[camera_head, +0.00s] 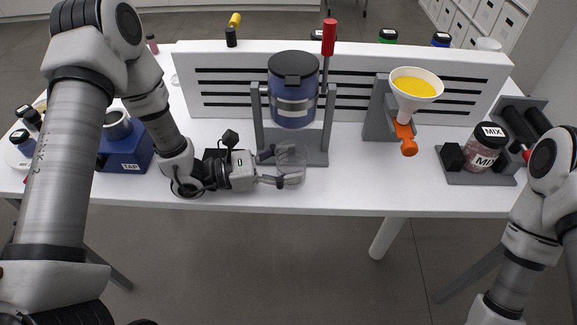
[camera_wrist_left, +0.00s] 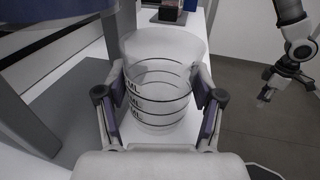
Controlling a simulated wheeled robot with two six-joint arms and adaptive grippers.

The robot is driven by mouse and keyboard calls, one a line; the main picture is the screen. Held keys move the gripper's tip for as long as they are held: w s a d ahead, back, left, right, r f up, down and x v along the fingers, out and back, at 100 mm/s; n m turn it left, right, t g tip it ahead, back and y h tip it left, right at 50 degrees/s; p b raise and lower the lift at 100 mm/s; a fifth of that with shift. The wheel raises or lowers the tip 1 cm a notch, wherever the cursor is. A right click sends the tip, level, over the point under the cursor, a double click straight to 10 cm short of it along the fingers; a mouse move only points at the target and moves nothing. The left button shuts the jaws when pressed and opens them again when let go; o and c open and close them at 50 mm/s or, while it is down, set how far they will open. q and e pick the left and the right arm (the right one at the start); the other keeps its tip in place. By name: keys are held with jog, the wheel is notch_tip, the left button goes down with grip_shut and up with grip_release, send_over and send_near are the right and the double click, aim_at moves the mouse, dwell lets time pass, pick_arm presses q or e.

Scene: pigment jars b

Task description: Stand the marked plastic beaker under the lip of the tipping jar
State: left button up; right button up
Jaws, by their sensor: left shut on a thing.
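The clear plastic beaker (camera_head: 291,158) with black ML marks is upright, just in front of the tipping jar's stand. My left gripper (camera_head: 277,168) is shut on it, one finger on each side; the beaker fills the space between the fingers in the left wrist view (camera_wrist_left: 160,100). I cannot tell whether its base touches the table. The tipping jar (camera_head: 293,92), with blue contents and a dark lid, hangs upright above and behind the beaker in a grey stand (camera_head: 259,125) with a red handle (camera_head: 329,37). My right gripper (camera_wrist_left: 268,92) shows small in the left wrist view, its opening unclear.
A funnel of yellow powder (camera_head: 417,84) over an orange valve (camera_head: 405,138) stands to the right. A MIX jar (camera_head: 482,148) on rollers is farther right. A blue TAP block (camera_head: 125,150) is left. The slotted white panel (camera_head: 215,75) closes the back. The table front is clear right of the beaker.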

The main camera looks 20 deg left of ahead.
pick_arm(q)
jog(key=shift+f, duration=0.1)
dwell(0.3)
jog(key=shift+f+b, duration=0.15)
jog(key=shift+b, duration=0.25)
jog(key=o, duration=1.1)
jog(key=shift+c, duration=0.2)
jog(key=v, duration=1.1)
jog(key=shift+w, duration=0.1)
jog(key=shift+s+a, duration=0.35)
jog(key=shift+a, duration=0.15)
